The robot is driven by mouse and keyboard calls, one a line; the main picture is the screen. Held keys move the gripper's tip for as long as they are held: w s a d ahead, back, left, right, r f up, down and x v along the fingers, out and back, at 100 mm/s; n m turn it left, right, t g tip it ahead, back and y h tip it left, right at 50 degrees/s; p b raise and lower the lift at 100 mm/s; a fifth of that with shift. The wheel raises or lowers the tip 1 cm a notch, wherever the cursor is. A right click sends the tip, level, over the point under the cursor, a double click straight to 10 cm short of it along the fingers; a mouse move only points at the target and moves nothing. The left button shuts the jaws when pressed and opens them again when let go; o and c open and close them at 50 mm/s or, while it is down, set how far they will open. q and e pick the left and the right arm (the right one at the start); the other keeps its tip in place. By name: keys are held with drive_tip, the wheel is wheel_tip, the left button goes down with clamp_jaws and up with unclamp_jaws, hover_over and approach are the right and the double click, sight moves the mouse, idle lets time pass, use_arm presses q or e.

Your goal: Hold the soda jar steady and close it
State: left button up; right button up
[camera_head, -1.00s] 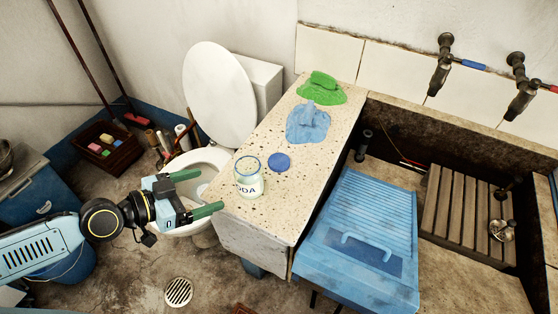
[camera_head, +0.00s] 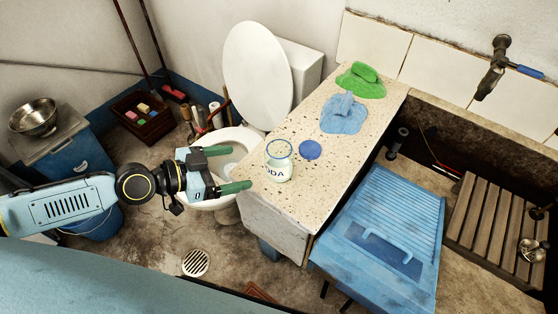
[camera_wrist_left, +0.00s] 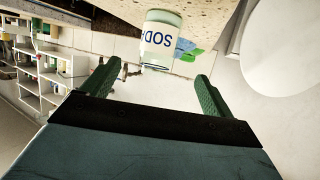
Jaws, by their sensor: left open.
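The soda jar (camera_head: 280,163) is a clear glass jar with a "SODA" label and an open top. It stands upright near the left edge of the speckled counter (camera_head: 300,205). A round blue lid (camera_head: 310,150) lies on the counter just right of the jar. My left gripper (camera_head: 230,169) is open and empty, left of the jar and apart from it, its green fingers pointing towards it. In the left wrist view the jar (camera_wrist_left: 160,40) shows beyond and between the open fingers (camera_wrist_left: 152,88). My right gripper is not in view.
A blue cloth (camera_head: 344,114) and a green cloth (camera_head: 361,80) lie farther back on the counter. A blue washboard (camera_head: 385,215) leans in the trough to the right, beside a wooden slatted rack (camera_head: 490,225). A toilet (camera_head: 257,75) stands behind my left gripper.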

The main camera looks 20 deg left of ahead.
use_arm(q)
drive_tip(key=shift+s+d, duration=0.1)
drive_tip(key=shift+d, duration=0.05)
drive_tip(key=shift+c, duration=0.7)
drive_tip(key=s+d+f+g+y, duration=0.1)
drive_tip(key=s+d+f+g, duration=0.2)
drive_tip(key=s+d, duration=0.55)
drive_tip(key=s+a+f+n+g+y, duration=0.2)
drive_tip(key=s+a+f+n+y, duration=0.25)
drive_tip(key=a+f+y, duration=0.2)
drive_tip(key=s+a+f+n+g+y, duration=0.1)
drive_tip(key=s+f, duration=0.1)
drive_tip(key=f, duration=0.7)
drive_tip(key=s+a+f+n+g+y, duration=0.1)
drive_tip(key=s+f, duration=0.1)
drive_tip(key=f, duration=0.7)
drive_tip(key=s+a+f+g, duration=0.1)
drive_tip(key=s+a+f, duration=0.1)
drive_tip(key=s+f, duration=0.7)
drive_tip(key=s+a+f, duration=0.1)
drive_tip(key=s+f, duration=0.8)
drive_tip(key=shift+a+g, duration=0.35)
drive_tip(key=shift+g, duration=0.05)
